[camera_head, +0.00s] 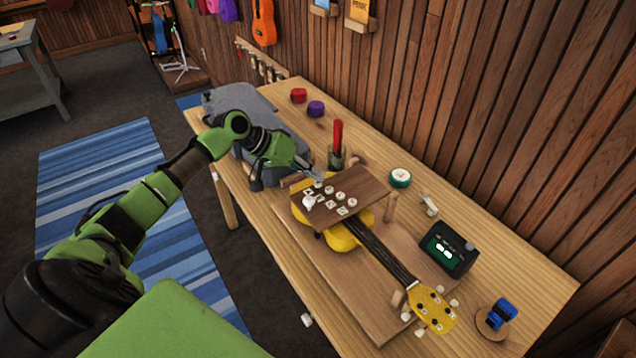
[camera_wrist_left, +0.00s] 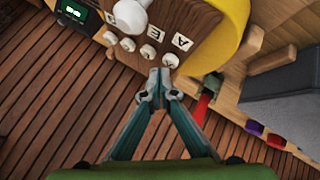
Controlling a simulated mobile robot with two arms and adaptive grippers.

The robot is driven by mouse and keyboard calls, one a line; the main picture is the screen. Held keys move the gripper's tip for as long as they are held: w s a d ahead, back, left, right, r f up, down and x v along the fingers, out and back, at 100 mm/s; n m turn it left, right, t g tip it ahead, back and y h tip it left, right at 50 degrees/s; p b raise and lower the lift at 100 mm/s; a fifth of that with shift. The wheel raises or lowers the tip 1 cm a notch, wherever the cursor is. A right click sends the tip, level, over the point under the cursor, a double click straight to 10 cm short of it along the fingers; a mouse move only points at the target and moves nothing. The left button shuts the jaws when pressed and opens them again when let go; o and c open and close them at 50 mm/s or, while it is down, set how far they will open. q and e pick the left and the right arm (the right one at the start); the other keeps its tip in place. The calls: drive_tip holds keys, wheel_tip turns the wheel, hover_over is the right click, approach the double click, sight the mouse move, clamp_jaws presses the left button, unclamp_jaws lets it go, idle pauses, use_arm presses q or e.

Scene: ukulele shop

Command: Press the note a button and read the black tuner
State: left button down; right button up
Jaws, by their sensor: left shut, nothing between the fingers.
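A brown button board (camera_head: 358,186) with several white round buttons and letter tiles stands over a yellow ukulele (camera_head: 345,238). In the left wrist view, the A tile (camera_wrist_left: 182,42) lies beside the end button (camera_wrist_left: 171,61), which is the note a button. My left gripper (camera_head: 318,178) is shut and empty. Its fingertips (camera_wrist_left: 160,76) are right by that button; I cannot tell whether they touch it. The black tuner (camera_head: 449,249) stands to the right on the table, its green screen lit with white marks too small to read. My right gripper is not in view.
A cup with a red-handled tool (camera_head: 337,140) stands just behind the board. Red (camera_head: 298,96) and purple (camera_head: 316,109) round items, a teal round item (camera_head: 400,178) and a blue clip-like item (camera_head: 501,313) are on the wooden table. A grey case (camera_head: 240,102) lies at its far left.

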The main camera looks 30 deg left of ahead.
sight(315, 183)
use_arm(q)
drive_tip(key=shift+f, duration=0.3)
idle(0.5)
drive_tip(key=shift+f, duration=0.4)
idle(0.5)
drive_tip(key=shift+r+p, duration=0.7)
drive_tip(key=shift+r, duration=0.3)
wheel_tip(315, 183, up, 5)
drive_tip(key=p, duration=0.4)
drive_tip(key=shift+p, duration=0.3)
idle(0.4)
